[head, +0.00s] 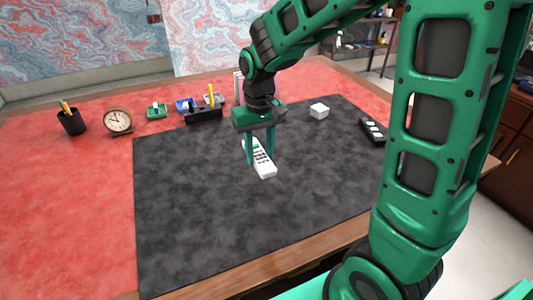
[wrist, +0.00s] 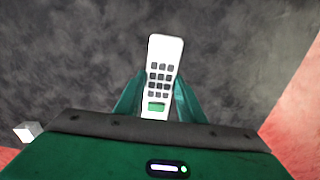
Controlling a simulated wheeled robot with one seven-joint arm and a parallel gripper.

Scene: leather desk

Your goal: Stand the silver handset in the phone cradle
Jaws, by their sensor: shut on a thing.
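The silver handset (head: 265,168), pale with a dark keypad and a small green screen, is between the fingers of my gripper (head: 261,158) over the dark desk mat. In the wrist view the handset (wrist: 165,52) points away from my gripper (wrist: 157,103), keypad facing the camera, the fingers closed on its sides near the screen end. I cannot tell whether it touches the mat. A small white block (head: 319,111), possibly the phone cradle, stands on the mat behind and to the right. It also shows at the left in the wrist view (wrist: 27,132).
A black strip with white squares (head: 373,130) lies at the mat's right edge. The mat's (head: 200,210) front and left are clear.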

